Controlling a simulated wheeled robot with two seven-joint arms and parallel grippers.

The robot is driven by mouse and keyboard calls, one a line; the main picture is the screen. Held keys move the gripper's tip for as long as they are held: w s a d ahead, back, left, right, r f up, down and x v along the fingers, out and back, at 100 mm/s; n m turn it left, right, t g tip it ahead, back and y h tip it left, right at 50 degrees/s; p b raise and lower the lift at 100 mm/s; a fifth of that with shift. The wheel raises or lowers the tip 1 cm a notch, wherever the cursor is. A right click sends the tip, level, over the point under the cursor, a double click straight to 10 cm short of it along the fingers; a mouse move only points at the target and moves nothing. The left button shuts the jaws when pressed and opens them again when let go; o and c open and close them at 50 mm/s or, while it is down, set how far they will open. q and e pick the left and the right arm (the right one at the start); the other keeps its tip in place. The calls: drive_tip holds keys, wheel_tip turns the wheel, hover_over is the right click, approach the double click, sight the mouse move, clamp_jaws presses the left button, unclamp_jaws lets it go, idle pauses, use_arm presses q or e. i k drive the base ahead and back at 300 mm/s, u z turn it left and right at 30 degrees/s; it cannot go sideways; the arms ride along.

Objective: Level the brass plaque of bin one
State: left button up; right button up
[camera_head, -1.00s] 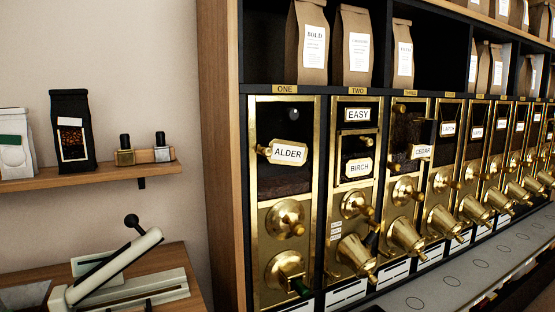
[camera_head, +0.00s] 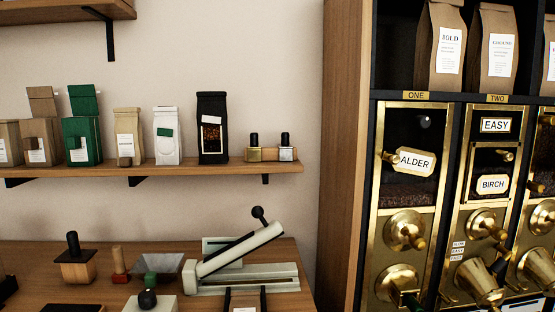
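Bin one (camera_head: 433,213) stands at the right, under a small "ONE" tag (camera_head: 416,96). Its brass plaque (camera_head: 414,162) reads "ALDER" on a white face and hangs tilted, its right end lower than its left. A brass knob (camera_head: 389,157) sits at the plaque's left end. Below are a round brass fitting (camera_head: 404,230) and a brass spout (camera_head: 396,283). Neither of my grippers shows in the head view.
Bin two (camera_head: 493,150) with a "BIRCH" plaque is directly right of bin one. At left, a wall shelf (camera_head: 215,171) holds several bags. Below it, a wooden counter (camera_head: 290,255) carries a pale lever device (camera_head: 240,252) and small tools.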

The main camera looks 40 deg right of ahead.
sight(408, 161)
drive_tip(key=u, duration=0.75)
drive_tip(key=k, duration=0.8)
drive_tip(key=z, duration=1.6)
